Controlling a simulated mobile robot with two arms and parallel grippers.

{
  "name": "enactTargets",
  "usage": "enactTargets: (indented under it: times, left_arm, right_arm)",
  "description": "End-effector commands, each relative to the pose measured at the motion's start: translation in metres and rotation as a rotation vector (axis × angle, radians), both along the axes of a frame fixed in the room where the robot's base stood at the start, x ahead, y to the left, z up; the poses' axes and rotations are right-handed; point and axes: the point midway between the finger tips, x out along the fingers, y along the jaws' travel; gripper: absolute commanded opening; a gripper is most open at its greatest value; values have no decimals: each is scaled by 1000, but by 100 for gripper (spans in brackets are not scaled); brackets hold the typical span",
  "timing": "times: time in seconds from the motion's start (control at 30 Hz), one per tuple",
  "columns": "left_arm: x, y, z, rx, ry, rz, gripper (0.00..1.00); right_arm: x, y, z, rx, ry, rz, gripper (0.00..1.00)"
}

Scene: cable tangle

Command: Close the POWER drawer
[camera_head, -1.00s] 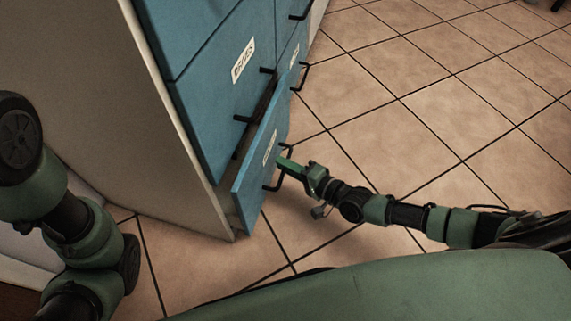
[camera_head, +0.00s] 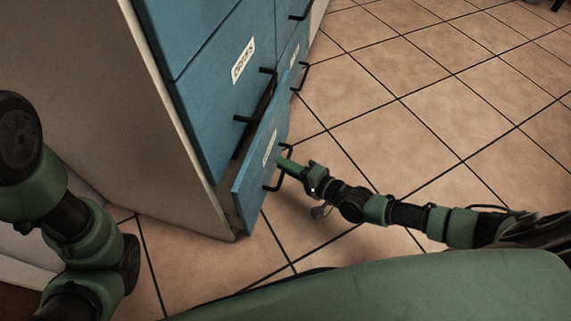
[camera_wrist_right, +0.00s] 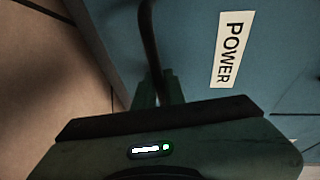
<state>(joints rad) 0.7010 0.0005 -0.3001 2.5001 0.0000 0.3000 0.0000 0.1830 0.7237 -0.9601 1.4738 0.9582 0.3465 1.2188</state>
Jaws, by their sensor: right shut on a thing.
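The POWER drawer (camera_head: 256,179) is the low blue drawer front in the head view. It stands out from the cabinet, with a dark gap above it. In the right wrist view its white label (camera_wrist_right: 232,50) reads POWER. Its black bar handle (camera_wrist_right: 150,38) runs down between my right fingers. My right gripper (camera_head: 286,163) is shut on this handle, reaching it from the right in the head view. It also shows in the right wrist view (camera_wrist_right: 158,90). My left arm shows at the left edge of the head view, but its gripper is out of the picture.
The blue cabinet (camera_head: 205,110) has a pale side wall (camera_head: 120,120) and other drawers with black handles. One drawer above has a label (camera_head: 243,60). Tiled floor (camera_head: 420,100) lies clear to the right of the cabinet.

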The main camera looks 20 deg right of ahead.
Motion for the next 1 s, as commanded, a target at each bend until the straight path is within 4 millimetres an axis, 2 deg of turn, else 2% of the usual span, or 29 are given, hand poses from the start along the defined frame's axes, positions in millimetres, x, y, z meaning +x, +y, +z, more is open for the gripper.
enactTargets:
  times: [0.23, 0.53, 0.83, 0.87, 0.9, 0.93, 1.0]
  left_arm:
    - [0, 0, 0, 0, 1, 0, 74]
    - [1, 0, 1, 0, 2, 0, 74]
    - [1, 0, 0, 0, 2, 0, 74]
    - [1, 0, 0, 0, 2, 0, 74]
    - [1, 0, 0, 0, 2, 0, 74]
    - [1, 0, 0, 0, 2, 0, 74]
    - [1, 0, 0, 0, 2, 0, 74]
  right_arm:
    - [0, 2, -1, 0, 1, 1, 0]
    - [23, 35, -1, 0, 2, 1, 0]
    - [24, 38, 0, 0, 2, 2, 0]
    - [24, 38, 0, 1, 1, 2, 16]
    - [25, 37, 0, 0, 0, 2, 28]
    - [24, 38, 0, 1, 1, 2, 32]
    - [25, 38, 0, 2, -1, 2, 32]
